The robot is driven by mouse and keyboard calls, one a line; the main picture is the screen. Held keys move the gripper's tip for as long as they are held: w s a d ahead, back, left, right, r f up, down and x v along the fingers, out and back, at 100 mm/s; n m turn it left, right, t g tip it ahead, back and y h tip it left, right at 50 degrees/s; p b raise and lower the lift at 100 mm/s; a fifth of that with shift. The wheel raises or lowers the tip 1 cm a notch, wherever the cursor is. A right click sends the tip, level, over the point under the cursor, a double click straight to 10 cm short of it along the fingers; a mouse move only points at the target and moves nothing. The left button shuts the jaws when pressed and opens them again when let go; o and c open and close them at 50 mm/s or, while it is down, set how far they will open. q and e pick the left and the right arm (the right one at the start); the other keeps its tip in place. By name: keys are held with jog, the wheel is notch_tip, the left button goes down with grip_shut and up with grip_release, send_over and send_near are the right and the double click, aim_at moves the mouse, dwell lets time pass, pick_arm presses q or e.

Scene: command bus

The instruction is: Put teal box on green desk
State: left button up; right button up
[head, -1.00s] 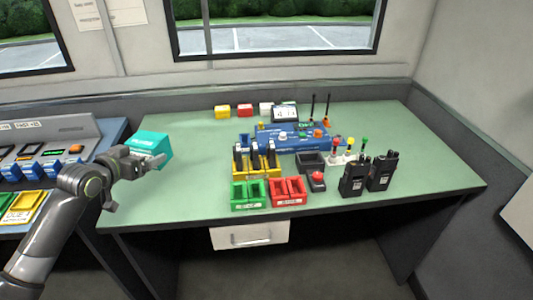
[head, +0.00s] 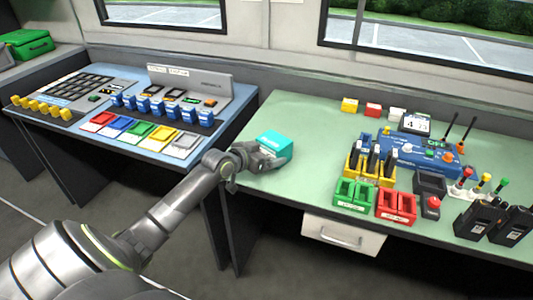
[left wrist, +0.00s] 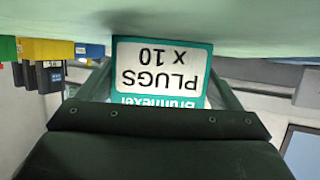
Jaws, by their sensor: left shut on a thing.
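The teal box (head: 274,145) is in the jaws of my left gripper (head: 262,157), at the left part of the green desk (head: 300,112). In the left wrist view the teal box (left wrist: 160,72) sits between the two fingers, with its "PLUGS x 10" label upside down. The desk surface (left wrist: 200,18) runs along the top of that view, very close to the box. I cannot tell whether the box touches it. My right gripper is not in view.
Green bins (head: 354,194), red bins (head: 396,206), a blue console (head: 420,152) and radios (head: 480,218) stand on the desk to the right. A control panel (head: 165,100) is on the blue desk at left. Desk top around the box is clear.

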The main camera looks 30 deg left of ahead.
pick_arm(q)
jog(key=o, duration=0.9)
jog(key=shift+s+r, duration=0.15)
jog(key=shift+s, duration=0.05)
jog(key=p+v, duration=0.1)
jog(key=v, duration=1)
jog(key=shift+s+r, duration=0.2)
jog(key=shift+s, duration=0.05)
